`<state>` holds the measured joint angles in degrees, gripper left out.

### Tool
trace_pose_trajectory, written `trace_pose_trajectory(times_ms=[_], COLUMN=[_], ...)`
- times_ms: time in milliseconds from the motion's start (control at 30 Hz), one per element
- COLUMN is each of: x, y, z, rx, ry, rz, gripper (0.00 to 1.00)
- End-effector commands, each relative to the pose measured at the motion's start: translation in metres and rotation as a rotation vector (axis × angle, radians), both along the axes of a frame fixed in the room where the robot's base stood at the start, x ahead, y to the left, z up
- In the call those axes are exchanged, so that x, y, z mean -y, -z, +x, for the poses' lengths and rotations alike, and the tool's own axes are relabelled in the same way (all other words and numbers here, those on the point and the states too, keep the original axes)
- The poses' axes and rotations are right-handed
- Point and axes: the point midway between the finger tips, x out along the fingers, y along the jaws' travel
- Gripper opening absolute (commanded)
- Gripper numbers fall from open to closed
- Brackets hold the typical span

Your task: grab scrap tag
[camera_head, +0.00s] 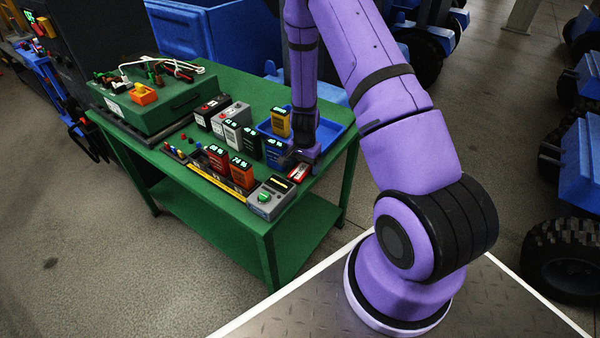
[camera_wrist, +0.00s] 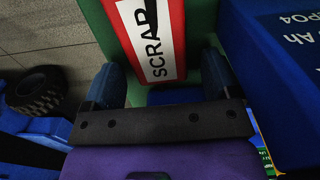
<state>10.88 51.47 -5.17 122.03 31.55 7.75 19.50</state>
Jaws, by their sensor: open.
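The scrap tag (camera_wrist: 148,42) is a flat white card with a red border and the word SCRAP. It lies on the green table near its right front edge, and it shows as a small red and white patch in the head view (camera_head: 299,172). My gripper (camera_wrist: 161,76) is open, its two dark fingers apart with the near end of the tag in line between them. I cannot tell the height of the fingertips above the tag. In the head view my gripper (camera_head: 300,156) hangs right over the tag's far side.
A blue battery (camera_wrist: 275,70) stands close to my right finger in the wrist view. In the head view several batteries stand on the table, with a grey tester (camera_head: 271,198) left of the tag. A blue tray (camera_head: 331,133) lies behind my gripper. A green case (camera_head: 160,105) is far left.

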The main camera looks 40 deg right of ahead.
Motion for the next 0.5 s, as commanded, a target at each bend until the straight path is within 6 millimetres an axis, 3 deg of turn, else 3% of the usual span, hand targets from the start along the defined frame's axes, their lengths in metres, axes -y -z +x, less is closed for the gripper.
trace_pose_trajectory(times_ms=[67, 267, 500], x=[0.0000, -0.0001, -0.0001], y=[-0.0002, -0.0003, -0.0004], z=[0.0001, 0.0000, 0.0000], rx=[0.000, 0.000, 0.000], ry=[0.000, 0.000, 0.000], rz=[0.000, 0.000, 0.000], gripper=[0.78, 0.32, 0.29])
